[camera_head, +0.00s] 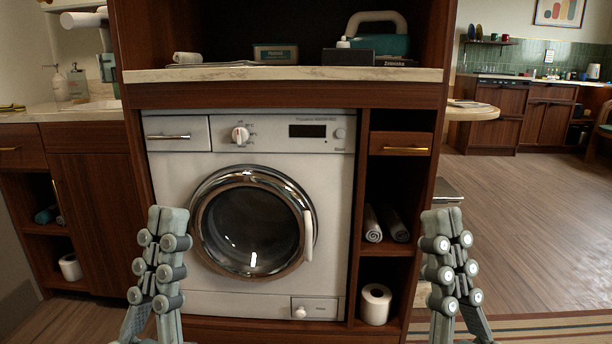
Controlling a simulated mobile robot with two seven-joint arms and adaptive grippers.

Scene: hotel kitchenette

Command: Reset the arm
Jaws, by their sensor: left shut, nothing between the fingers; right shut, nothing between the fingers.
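My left gripper (168,212) points upward at the lower left of the head view, in front of the left part of the washing machine. Its fingers are together with nothing between them. My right gripper (441,215) points upward at the lower right, in front of the cabinet's right side. It is also shut and empty. Both grippers are apart from each other, at a similar height. The lower parts of both arms run out of the bottom of the picture.
A white washing machine (175,170) with a closed round door (253,222) stands in a wooden cabinet. A shelf counter (230,74) above holds boxes and a teal case (393,46). Rolled towels (373,224) and a paper roll (375,304) sit at right. Open floor (530,190) lies further right.

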